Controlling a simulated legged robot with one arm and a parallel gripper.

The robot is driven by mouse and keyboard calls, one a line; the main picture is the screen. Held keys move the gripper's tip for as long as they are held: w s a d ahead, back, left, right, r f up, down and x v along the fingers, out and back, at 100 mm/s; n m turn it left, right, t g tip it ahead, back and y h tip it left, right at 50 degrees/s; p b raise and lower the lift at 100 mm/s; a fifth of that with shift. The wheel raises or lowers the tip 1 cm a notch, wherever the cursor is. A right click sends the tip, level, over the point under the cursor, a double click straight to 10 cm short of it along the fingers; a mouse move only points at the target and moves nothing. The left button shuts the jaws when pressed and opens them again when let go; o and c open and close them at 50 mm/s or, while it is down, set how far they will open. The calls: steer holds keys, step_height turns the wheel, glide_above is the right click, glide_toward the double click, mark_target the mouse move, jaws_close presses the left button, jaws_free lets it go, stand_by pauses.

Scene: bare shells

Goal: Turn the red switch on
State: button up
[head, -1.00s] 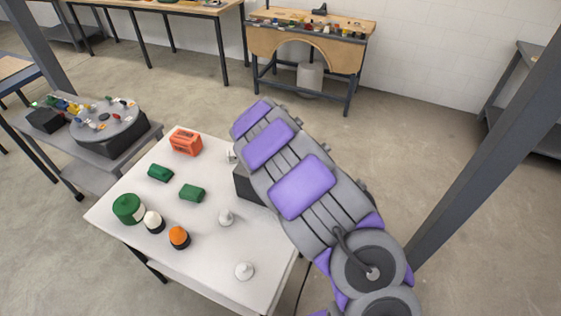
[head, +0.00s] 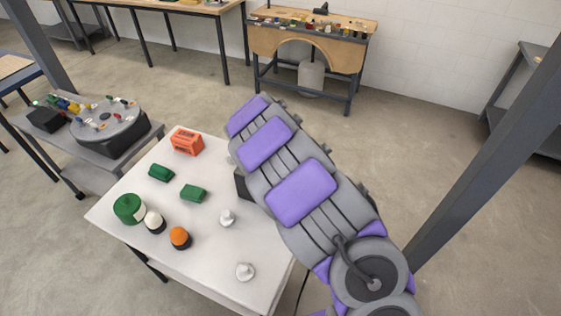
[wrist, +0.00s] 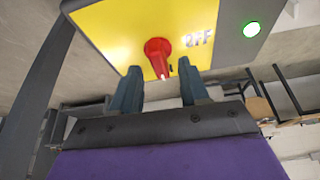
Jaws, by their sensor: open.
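The red switch (wrist: 157,54) is a red knob on a yellow panel (wrist: 120,28), near the top middle of the wrist view. Its narrow end points down toward my gripper. Part of a lettered label shows on the panel right of the knob. My gripper (wrist: 160,67) is open, with one dark finger on each side of the knob's lower end. I cannot tell whether the fingers touch it. In the head view my arm hides the gripper and the switch; part of a dark box (head: 243,184) shows beside the arm on the white table (head: 205,255).
A lit green lamp (wrist: 252,29) is on the panel's right. Orange (head: 187,141), green (head: 129,208) and white (head: 245,271) objects stand on the table left of my arm. A dark post (head: 485,155) rises at the right. Open floor lies beyond the table.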

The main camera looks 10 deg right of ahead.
steer(key=p+v, duration=0.1)
steer(key=v, duration=1.3)
steer(key=shift+a, duration=0.15)
steer(key=shift+s+r, duration=0.1)
steer(key=shift+r, duration=0.05)
steer(key=s+d+r+n+g, duration=0.1)
steer(key=s+d+r, duration=0.2)
steer(key=s, duration=0.7)
steer(key=s+d+r+n+g, duration=0.1)
steer(key=s+d+r, duration=0.2)
steer(key=s, duration=0.6)
steer(key=s+a+f+n+g+y, duration=0.1)
steer(key=s+n, duration=0.2)
steer(key=s, duration=0.9)
steer(key=s+a+f+n+g+y, duration=0.1)
steer(key=s+a+n+g+y, duration=0.1)
steer(key=s, duration=1)
steer(key=shift+a+n, duration=0.3)
steer(key=shift+n, duration=0.3)
steer(key=shift+a+f, duration=0.1)
steer(key=shift+f, duration=0.05)
